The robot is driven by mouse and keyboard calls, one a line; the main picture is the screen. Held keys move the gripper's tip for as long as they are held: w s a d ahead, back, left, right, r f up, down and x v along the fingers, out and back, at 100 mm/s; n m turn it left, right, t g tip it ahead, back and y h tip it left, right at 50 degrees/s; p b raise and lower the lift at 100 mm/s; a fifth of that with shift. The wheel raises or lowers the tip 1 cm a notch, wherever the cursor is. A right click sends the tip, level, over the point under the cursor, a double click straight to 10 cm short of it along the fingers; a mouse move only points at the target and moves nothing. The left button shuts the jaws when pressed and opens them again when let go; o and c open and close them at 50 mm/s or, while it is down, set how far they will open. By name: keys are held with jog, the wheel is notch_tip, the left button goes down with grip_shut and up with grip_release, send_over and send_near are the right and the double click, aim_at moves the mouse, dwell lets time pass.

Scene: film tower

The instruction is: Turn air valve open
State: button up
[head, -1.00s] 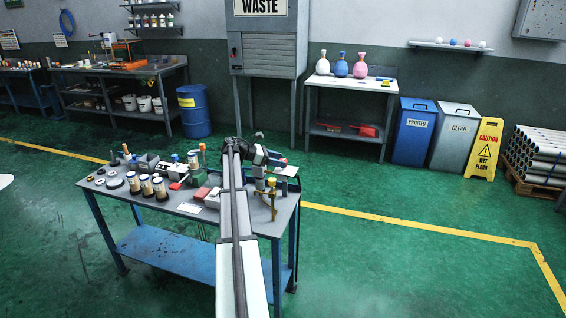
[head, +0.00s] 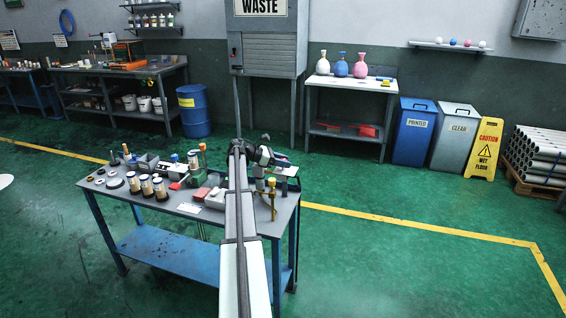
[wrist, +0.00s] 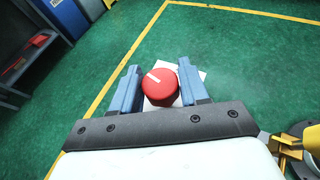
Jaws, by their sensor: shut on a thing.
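The air valve's round red knob (wrist: 159,87) shows in the wrist view, with a short white mark across its top. My gripper (wrist: 160,72) has its two blue fingers on either side of the knob and is shut on it. A pale plate shows below and around the knob. In the head view my gripper (head: 283,162) is at the right end of the near workbench (head: 213,222). The knob is too small and covered there to make out its turn.
A brass fitting (head: 272,188) stands close to my gripper at the bench's right edge. Several striped canisters (head: 146,186) and small parts crowd the bench's left and middle. The green floor (head: 390,270) to the right is clear.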

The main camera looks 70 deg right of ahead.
jog(key=shift+c, duration=1.4)
jog(key=shift+d+m+g+y, duration=0.15)
jog(key=shift+m+g+y, duration=0.15)
jog(key=shift+m+y, duration=0.5)
jog(key=o, duration=1)
jog(key=shift+c, duration=0.2)
jog(key=v, duration=1.4)
jog(key=shift+f, duration=0.2)
